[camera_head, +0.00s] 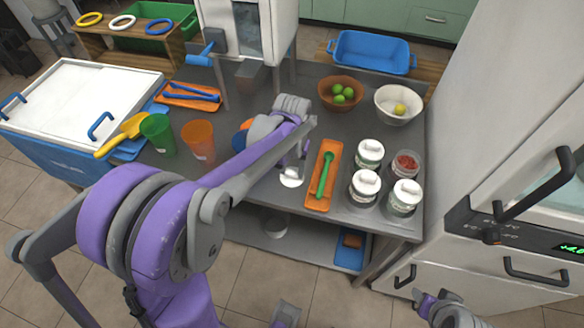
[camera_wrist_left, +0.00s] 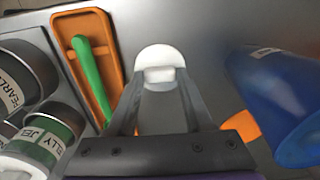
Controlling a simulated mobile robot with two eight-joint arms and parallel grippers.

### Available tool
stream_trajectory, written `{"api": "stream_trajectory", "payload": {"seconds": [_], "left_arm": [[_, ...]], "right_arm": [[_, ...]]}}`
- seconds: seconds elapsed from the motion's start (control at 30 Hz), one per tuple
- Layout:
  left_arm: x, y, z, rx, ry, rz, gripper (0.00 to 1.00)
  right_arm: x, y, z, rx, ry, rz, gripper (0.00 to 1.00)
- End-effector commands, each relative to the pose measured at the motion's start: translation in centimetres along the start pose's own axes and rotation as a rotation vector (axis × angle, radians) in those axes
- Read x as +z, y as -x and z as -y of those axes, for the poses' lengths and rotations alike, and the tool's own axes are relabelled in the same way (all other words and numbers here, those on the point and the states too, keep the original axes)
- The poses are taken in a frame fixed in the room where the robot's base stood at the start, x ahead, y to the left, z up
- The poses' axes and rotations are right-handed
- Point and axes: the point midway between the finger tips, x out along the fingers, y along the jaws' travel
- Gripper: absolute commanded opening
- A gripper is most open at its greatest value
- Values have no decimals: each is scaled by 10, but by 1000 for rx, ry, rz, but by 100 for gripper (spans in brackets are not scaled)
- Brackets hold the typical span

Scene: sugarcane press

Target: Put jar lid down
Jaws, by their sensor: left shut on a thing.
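A white jar lid (camera_head: 291,179) is at the tips of my left gripper (camera_head: 292,166), low over the steel counter near its front edge. In the left wrist view the lid (camera_wrist_left: 160,62) sits between the fingertips of my left gripper (camera_wrist_left: 160,90), which is shut on its raised knob. I cannot tell whether the lid touches the counter. An open jar with red contents (camera_head: 407,163) stands at the right, apart from the lid. Part of my right arm shows at the bottom right of the head view; its jaws are not clear.
An orange tray (camera_head: 312,200) with a green-handled tool (camera_head: 325,174) lies just right of the lid. Three lidded jars (camera_head: 365,186) stand beyond it. Green (camera_head: 157,134) and orange (camera_head: 199,141) cups stand left. A blue cup (camera_wrist_left: 285,100) is close in the wrist view.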

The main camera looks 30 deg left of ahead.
Motion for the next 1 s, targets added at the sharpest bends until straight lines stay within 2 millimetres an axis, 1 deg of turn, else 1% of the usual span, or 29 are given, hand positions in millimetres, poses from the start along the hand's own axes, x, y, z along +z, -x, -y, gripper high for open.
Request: {"api": "stream_trajectory", "payload": {"seconds": [0.03, 0.07, 0.2, 0.23, 0.5, 0.63, 0.77, 1.0], "left_arm": [[0, -3, 0, 0, 0, 0, 0], [0, -3, 0, 0, 0, 0, 53], [0, -2, 0, 0, 0, 0, 78], [0, -2, 0, 0, 0, 0, 81], [0, -1, 0, 0, 0, 0, 81], [0, 8, 0, 0, 0, 0, 81], [0, 30, 0, 0, 0, 0, 81], [0, 83, 0, 0, 1, -1, 81]], "right_arm": [[2, -2, 0, 0, 0, 1, 50], [2, -2, 0, 0, 0, 1, 50], [1, -2, 0, 0, 0, 1, 50], [1, -2, 0, 0, 0, 1, 50], [1, -1, 0, 0, 0, 0, 50], [-1, 2, 0, 0, 0, -1, 50], [-3, 4, 0, 0, 0, -2, 50], [-6, 9, 0, 0, 0, -4, 50]]}}
